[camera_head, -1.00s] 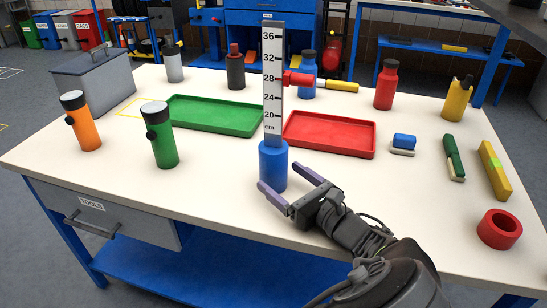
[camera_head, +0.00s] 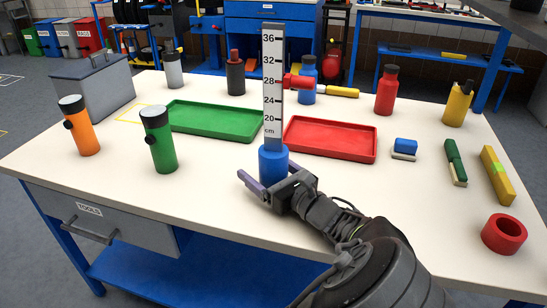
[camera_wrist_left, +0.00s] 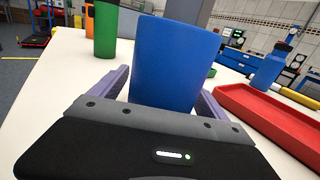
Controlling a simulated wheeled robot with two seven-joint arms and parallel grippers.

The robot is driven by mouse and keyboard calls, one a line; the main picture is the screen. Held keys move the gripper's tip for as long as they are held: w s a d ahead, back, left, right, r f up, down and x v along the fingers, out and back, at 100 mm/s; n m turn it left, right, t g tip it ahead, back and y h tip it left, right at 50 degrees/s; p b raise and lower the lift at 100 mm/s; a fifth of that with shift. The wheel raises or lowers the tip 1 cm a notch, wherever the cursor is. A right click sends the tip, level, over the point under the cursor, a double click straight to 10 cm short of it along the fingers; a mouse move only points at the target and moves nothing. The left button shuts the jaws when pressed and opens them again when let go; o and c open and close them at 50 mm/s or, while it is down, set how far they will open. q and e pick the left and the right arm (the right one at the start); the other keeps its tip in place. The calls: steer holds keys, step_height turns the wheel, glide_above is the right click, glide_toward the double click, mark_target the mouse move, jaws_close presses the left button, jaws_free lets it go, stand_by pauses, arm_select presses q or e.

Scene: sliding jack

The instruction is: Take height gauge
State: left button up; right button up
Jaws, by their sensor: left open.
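The height gauge is a white scale (camera_head: 272,75) with black numbers, standing upright on a round blue base (camera_head: 273,163) near the table's front. A red slider (camera_head: 298,81) sticks out to its right, high on the scale. My left gripper (camera_head: 264,178) is open low at the base, with its purple fingers on either side of it. In the left wrist view the blue base (camera_wrist_left: 176,62) stands between the spread fingers (camera_wrist_left: 165,98). Whether the fingers touch it I cannot tell. My right gripper is not in view.
A green tray (camera_head: 214,133) and a red tray (camera_head: 330,153) lie behind the gauge. A green flashlight (camera_head: 160,152) and an orange one (camera_head: 82,137) stand to the left. A red ring (camera_head: 504,234) lies at the front right. The table's front edge is close.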

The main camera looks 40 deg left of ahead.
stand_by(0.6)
arm_select(q)
steer(key=c, duration=1.9)
